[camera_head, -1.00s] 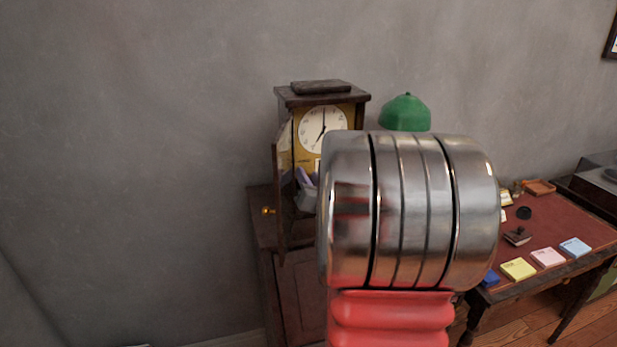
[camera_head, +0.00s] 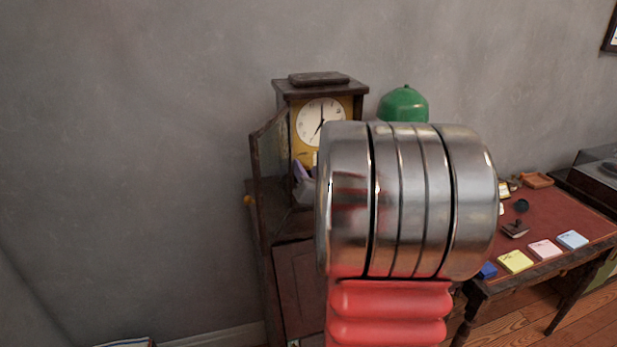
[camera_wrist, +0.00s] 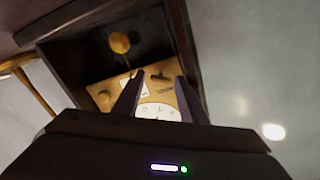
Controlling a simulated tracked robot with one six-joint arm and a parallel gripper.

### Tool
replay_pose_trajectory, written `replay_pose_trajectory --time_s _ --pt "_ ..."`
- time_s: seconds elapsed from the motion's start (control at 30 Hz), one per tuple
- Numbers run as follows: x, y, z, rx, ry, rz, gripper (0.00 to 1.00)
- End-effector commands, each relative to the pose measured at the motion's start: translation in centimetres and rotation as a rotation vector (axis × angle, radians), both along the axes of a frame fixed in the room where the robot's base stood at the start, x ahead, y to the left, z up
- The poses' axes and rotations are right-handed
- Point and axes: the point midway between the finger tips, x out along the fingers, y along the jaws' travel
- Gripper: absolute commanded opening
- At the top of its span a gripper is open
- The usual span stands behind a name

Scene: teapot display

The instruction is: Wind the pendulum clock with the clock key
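The pendulum clock (camera_head: 321,88) is a dark wooden case with a white dial and gold front. Its glazed door (camera_head: 256,170), with a brass knob (camera_head: 248,200), stands swung out to the left. My gripper (camera_head: 303,178) is at the open front, below the dial, mostly hidden behind my arm. In the wrist view the clock appears upside down, with its dial (camera_wrist: 158,112) and round brass pendulum bob (camera_wrist: 120,42). There my gripper (camera_wrist: 160,76) has its fingers apart, with nothing clearly held. A small dark piece shows between the fingertips; I cannot tell whether it is the clock key.
The clock stands on a dark cabinet (camera_head: 297,283). A green lamp shade (camera_head: 404,104) is close on the right. A red-topped desk (camera_head: 548,218) with note pads and a stamp is further right. The grey wall left of the clock is clear.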

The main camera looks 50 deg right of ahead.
Motion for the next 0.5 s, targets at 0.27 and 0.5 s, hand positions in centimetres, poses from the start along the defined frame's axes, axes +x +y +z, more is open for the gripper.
replay_pose_trajectory --time_s 0.27,0.5 --pt "0.27 0.17 0.33 -0.019 0.003 0.007 0.45" --pt "0.30 0.22 0.24 -0.107 0.054 0.008 0.45"
